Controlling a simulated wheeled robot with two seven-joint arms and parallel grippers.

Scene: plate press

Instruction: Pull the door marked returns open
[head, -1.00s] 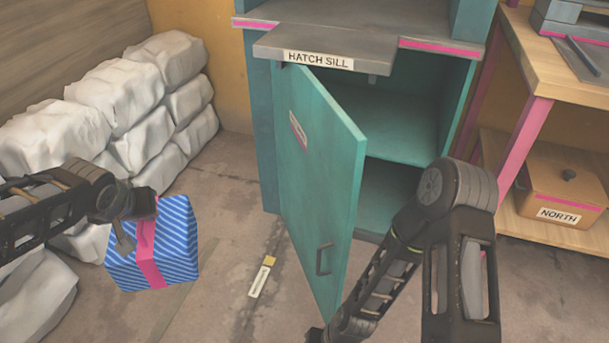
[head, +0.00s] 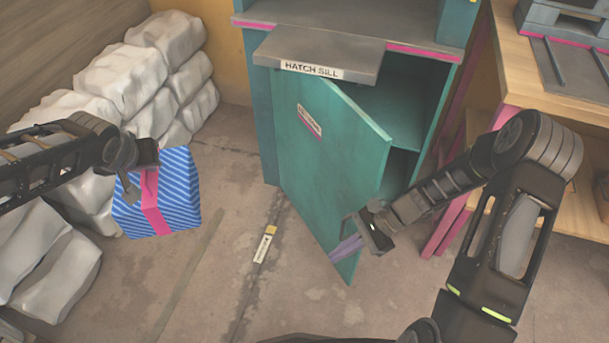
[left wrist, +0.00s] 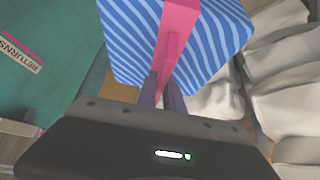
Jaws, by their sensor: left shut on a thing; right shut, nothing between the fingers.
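The teal door (head: 325,165) of the cabinet stands partly open, swung out from its left side. Its label (head: 309,121) is too small to read in the head view, but reads RETURNS in the left wrist view (left wrist: 20,55). My right gripper (head: 346,248) is shut and empty at the door's lower free corner; its fingers lie across the outer face, where the handle is hidden. I cannot tell whether they touch it. My left gripper (left wrist: 163,90) is shut on the pink ribbon of a blue striped box (head: 180,200), left of the door.
A grey hatch sill (head: 318,50) juts out above the door. White sacks (head: 125,85) are piled at the left. A wooden bench (head: 510,70) with pink legs stands at the right. Bare floor (head: 235,270) lies in front of the door, with a small tag on it.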

